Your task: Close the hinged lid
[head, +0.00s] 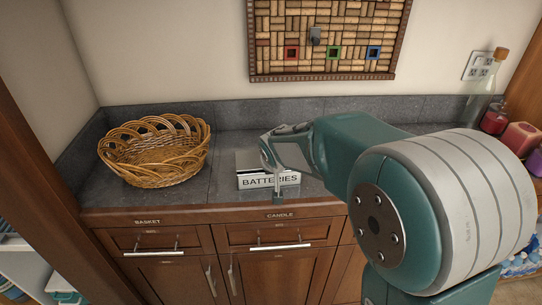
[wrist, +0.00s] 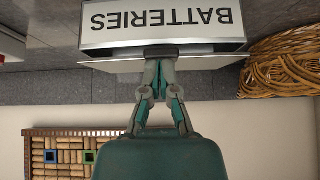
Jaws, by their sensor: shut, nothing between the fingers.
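A white box labelled BATTERIES (head: 255,182) stands on the grey counter near its front edge. The wrist view shows the box (wrist: 165,22) upside down, with its label facing the camera. A pale panel, which looks like its lid (wrist: 110,64), shows past the top edge of the front, with a dark strip between them. The lid's exact angle is unclear. My gripper (wrist: 160,51) is shut and empty, with its fingertips together at the lid and top edge. In the head view my gripper (head: 272,160) overlaps the box and hides part of it; contact is not certain.
A wicker basket (head: 155,152) stands to the left, with clear counter (head: 225,165) between it and the box. A cork board (head: 320,40) hangs on the wall behind. A bottle (head: 484,95) and jars stand at the far right. Drawers are below the counter.

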